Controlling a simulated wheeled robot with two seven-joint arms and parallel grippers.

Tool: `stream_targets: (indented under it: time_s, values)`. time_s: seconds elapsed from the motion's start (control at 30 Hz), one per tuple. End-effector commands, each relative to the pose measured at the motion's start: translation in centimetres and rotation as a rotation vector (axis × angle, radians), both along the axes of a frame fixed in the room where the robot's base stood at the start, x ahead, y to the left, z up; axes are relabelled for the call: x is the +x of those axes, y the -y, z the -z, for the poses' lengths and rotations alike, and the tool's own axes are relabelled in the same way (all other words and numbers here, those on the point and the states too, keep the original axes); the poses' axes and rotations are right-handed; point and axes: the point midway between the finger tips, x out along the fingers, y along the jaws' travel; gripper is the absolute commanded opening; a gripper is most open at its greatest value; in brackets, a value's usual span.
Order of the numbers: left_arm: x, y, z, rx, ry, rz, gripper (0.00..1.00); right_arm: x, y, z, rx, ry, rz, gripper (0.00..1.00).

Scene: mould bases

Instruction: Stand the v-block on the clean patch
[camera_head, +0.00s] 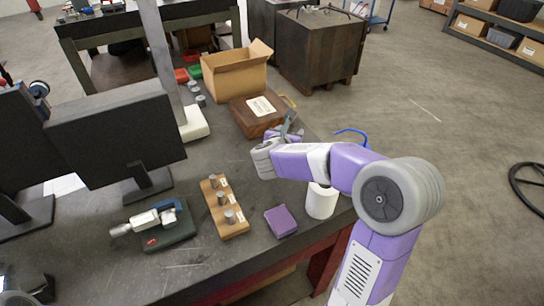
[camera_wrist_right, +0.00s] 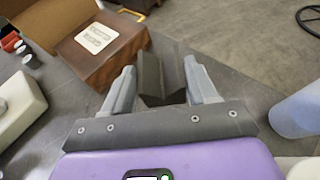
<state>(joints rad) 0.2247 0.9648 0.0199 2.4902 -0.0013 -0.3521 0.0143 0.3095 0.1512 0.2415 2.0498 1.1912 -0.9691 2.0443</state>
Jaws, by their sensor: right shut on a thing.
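My right gripper (camera_head: 287,130) is above the dark bench, just in front of the wooden case. In the right wrist view its two grey fingers (camera_wrist_right: 160,72) are closed on a dark grey v-block (camera_wrist_right: 150,76), whose groove shows between the fingertips. In the head view the block is small and mostly hidden by the gripper. I cannot tell whether it touches the bench. I cannot make out a distinct clean patch on the bench (camera_head: 215,165).
The brown labelled case (camera_head: 259,113) is just beyond the gripper, and an open cardboard box (camera_head: 235,75) stands behind. A white cylinder (camera_head: 321,202), a purple block (camera_head: 281,221), a wooden holder (camera_head: 226,213) and a micrometer (camera_head: 155,219) are nearer. A monitor (camera_head: 115,112) stands left.

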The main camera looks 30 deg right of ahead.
Motion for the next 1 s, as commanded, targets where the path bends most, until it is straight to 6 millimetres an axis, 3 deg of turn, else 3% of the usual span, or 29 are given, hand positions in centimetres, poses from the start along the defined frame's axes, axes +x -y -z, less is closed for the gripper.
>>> stream_targets:
  time_s: [0.3,0.53,0.77,1.0]
  values:
    - [0.0,0.0,1.5,0.0,-0.001,0.0,1.0,-0.1,0.2,5.1,-0.003,0.0,0.007,0.0]
    - [0.0,0.0,1.8,0.0,0.0,0.0,1.0,-0.1,0.2,6.5,-0.003,0.003,0.007,0.0]
    - [0.0,0.0,2.5,0.0,0.0,0.0,1.0,-0.1,0.2,9.5,-0.003,0.001,0.007,0.0]
    - [0.0,0.0,2.5,0.0,0.0,0.0,1.0,-0.1,0.2,9.5,-0.003,0.005,0.006,0.0]
